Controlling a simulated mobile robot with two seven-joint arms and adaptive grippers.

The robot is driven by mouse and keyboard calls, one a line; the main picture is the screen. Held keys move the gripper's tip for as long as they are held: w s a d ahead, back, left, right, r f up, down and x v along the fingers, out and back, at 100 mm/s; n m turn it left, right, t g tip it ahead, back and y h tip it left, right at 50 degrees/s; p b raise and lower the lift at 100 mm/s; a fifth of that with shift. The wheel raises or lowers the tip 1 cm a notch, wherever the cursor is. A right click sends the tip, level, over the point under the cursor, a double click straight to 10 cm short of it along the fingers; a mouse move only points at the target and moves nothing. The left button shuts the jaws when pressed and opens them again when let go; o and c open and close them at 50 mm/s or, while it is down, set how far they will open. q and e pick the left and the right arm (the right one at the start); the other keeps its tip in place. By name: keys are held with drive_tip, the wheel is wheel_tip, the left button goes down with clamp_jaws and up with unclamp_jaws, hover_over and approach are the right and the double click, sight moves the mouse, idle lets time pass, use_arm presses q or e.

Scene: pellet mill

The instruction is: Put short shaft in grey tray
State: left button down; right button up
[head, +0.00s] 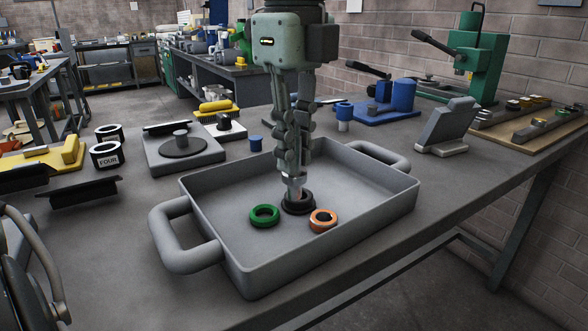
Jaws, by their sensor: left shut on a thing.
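The grey tray (205,262) stands on the workbench with a loop handle at each end. My left gripper (293,172) points straight down over the tray. Its fingers are shut on the short shaft (294,189), a silvery metal piece held upright, its upper part hidden by the fingers. The shaft's lower end lines up with a black ring (298,208) on the tray floor; I cannot tell whether they touch. A green ring (265,215) and an orange ring (323,220) lie on either side of the black one. My right gripper is not in view.
Left of the tray are a grey plate with a dark disc (184,147) and black rings with white labels (105,155). A blue-capped cylinder (256,143) stands behind the tray. A grey angled stand (446,125) and green press (483,60) are at right. The tray's right half is clear.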

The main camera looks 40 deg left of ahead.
use_arm(q)
wheel_tip(320, 180, down, 4)
drive_tip(key=shift+r, duration=0.25)
drive_tip(key=shift+f, duration=0.1)
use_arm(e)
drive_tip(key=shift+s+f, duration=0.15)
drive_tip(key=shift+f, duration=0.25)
use_arm(q)
drive_tip(key=shift+f, duration=0.1)
